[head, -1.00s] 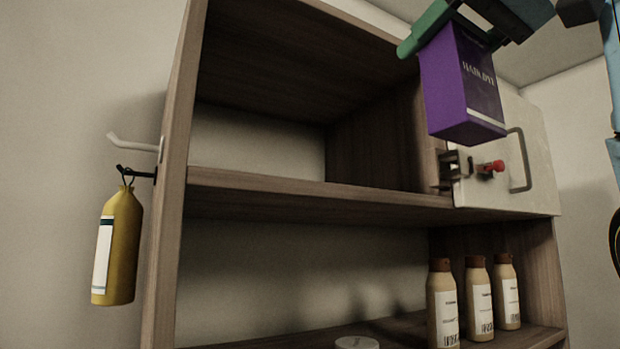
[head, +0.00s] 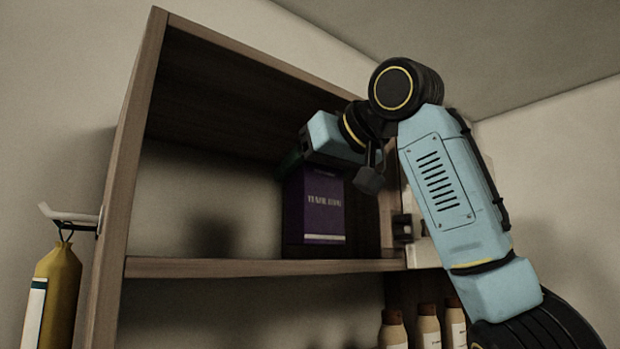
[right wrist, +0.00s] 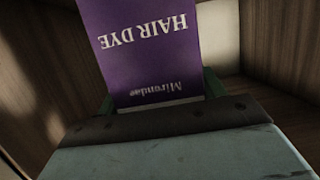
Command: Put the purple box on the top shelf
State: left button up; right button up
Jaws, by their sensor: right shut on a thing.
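The purple box (head: 324,206), with white lettering, is inside the upper compartment of the wooden shelf unit, close above or on the top shelf board (head: 250,267); I cannot tell whether its base touches. My right gripper (head: 300,165) is shut on the upper part of the box, reaching in from the right, its fingers mostly hidden by my arm. In the right wrist view the purple box (right wrist: 150,50) shows its "HAIR DYE" lettering upside down between green fingers. My left gripper is not in view.
The upper compartment is free to the left of the box. Several tan bottles (head: 428,325) stand on the lower shelf. A yellow bottle (head: 55,300) hangs from a hook outside the left side panel.

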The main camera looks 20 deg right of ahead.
jog(key=shift+d+f, duration=0.15)
jog(key=shift+f, duration=0.7)
jog(key=shift+f, duration=0.2)
jog(key=o, duration=1.1)
jog(key=shift+r, duration=0.15)
jog(key=shift+s+r, duration=0.15)
jog(key=shift+s, duration=0.05)
jog(key=b+v, duration=0.3)
jog(key=v, duration=0.8)
jog(key=shift+s+d+r+b, duration=0.15)
jog(key=shift+s+b, duration=0.15)
